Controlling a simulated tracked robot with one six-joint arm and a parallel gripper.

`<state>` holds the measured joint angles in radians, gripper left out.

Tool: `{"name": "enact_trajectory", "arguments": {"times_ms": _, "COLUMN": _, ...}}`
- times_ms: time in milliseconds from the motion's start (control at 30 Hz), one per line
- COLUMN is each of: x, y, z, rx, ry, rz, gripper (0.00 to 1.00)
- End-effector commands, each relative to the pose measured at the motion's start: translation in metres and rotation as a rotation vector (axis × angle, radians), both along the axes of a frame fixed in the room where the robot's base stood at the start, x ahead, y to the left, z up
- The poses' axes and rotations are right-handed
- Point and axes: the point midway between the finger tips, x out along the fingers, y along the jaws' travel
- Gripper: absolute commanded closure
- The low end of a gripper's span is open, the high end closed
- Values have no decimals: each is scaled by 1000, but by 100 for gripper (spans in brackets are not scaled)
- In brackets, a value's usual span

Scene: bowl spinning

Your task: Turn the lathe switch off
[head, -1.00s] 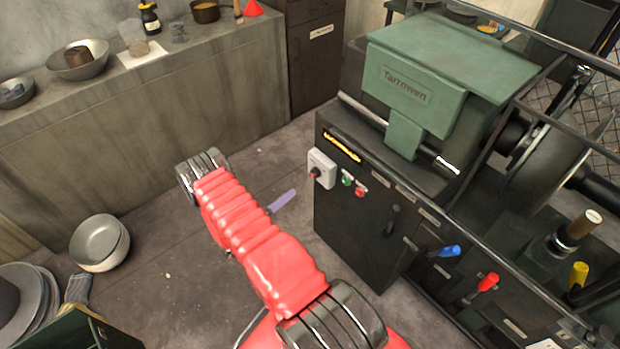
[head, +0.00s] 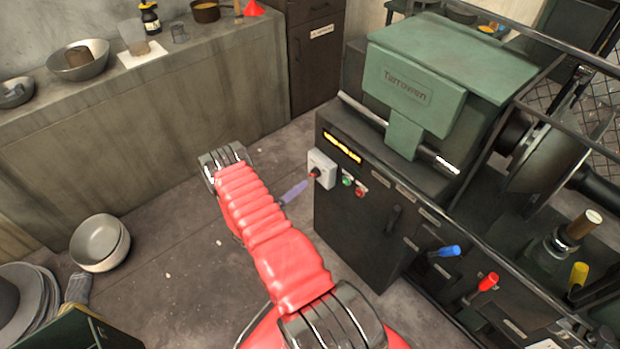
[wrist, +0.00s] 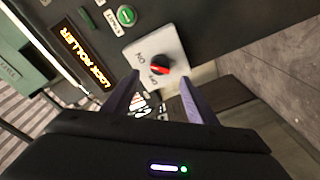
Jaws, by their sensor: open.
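In the head view one purple finger (head: 294,192) shows just left of the plate; the rest is hidden behind my red arm.
Green (head: 347,180) and red (head: 361,192) buttons are right of the switch. Blue (head: 449,251) and red (head: 487,283) levers stick out further right. An amber "LOCK ROLLER" display (wrist: 78,53) is nearby. A counter (head: 150,90) with bowls stands left; open floor lies between.

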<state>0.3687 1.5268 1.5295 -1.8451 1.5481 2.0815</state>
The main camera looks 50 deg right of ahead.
Motion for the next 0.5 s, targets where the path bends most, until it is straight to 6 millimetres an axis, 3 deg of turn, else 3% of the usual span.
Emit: {"name": "enact_trajectory", "arguments": {"times_ms": 500, "x": -7, "y": -73, "z": 0, "rx": 1, "ry": 0, "rz": -1, "gripper": 48}}
